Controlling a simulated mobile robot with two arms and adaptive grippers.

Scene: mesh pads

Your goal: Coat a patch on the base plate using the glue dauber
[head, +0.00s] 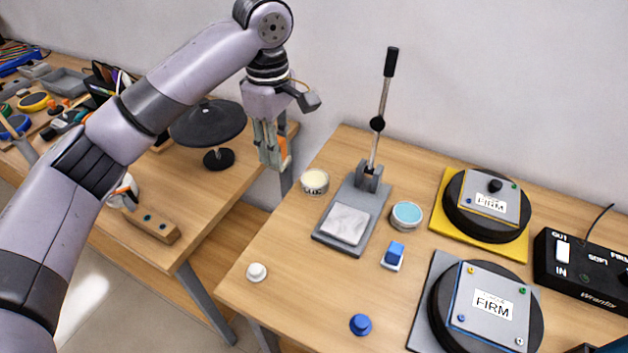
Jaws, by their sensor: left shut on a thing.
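My left gripper (273,165) hangs fingers down above the gap between the two tables, left of the cream-filled pot. It is shut on a small orange thing (284,150), mostly hidden by the fingers; I cannot tell whether this is the glue dauber. A grey base plate (324,238) with a pale square patch (346,224) lies on the right table under an upright black-handled lever (381,105). A cream-filled pot (315,181) stands just left of the plate, and a teal-topped pot (406,215) stands right of it. My right gripper is out of view.
Two round black pads with FIRM labels stand at right, on a yellow board (452,236) and a grey board (424,318). A black switch box (575,262) is beyond. A white knob (257,272), blue knob (360,324) and blue block (394,254) dot the right table (310,290).

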